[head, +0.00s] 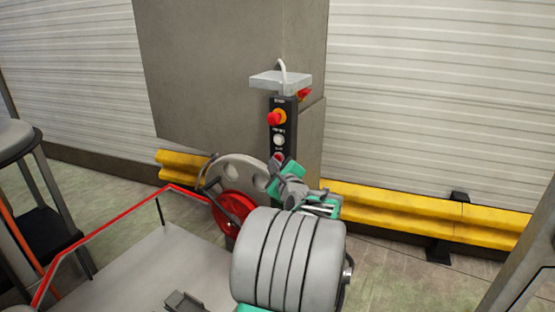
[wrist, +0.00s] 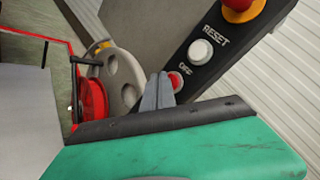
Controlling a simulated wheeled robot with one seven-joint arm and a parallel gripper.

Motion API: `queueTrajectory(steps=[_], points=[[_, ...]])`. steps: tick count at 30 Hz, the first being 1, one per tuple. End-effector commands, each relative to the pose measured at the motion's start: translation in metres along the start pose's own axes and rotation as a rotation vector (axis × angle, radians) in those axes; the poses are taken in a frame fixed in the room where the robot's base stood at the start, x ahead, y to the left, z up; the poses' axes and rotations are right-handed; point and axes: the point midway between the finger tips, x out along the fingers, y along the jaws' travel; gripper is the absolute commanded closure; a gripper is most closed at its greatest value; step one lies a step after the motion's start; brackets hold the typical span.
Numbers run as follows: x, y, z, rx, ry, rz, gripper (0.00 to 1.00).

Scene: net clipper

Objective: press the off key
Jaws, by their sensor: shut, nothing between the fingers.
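The black control panel (head: 291,110) stands upright on a post in the head view; it is tilted in the wrist view (wrist: 207,62). The off key (wrist: 176,81) is a small red button at the panel's lower end, below the OFF label. In the head view the off key (head: 278,157) shows just above my gripper (head: 279,167). In the wrist view my gripper (wrist: 160,76) is shut and empty, its fingertips right beside the off key and partly covering its left side. I cannot tell whether they touch it.
A white reset button (wrist: 200,52) and a red mushroom button on a yellow base (wrist: 240,8) sit farther up the panel. A grey wheel with a red hub (head: 234,207) is close at the left. A yellow barrier (head: 420,212) runs behind.

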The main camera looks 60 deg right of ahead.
Motion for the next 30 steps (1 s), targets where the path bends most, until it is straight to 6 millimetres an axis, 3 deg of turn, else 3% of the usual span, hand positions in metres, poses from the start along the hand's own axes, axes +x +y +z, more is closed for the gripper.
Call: queueTrajectory(steps=[14, 30], points=[[-0.007, 0.005, 0.006, 0.000, -0.001, 0.001, 1.00], [-0.040, 0.029, 0.030, -0.001, -0.002, 0.000, 1.00]])
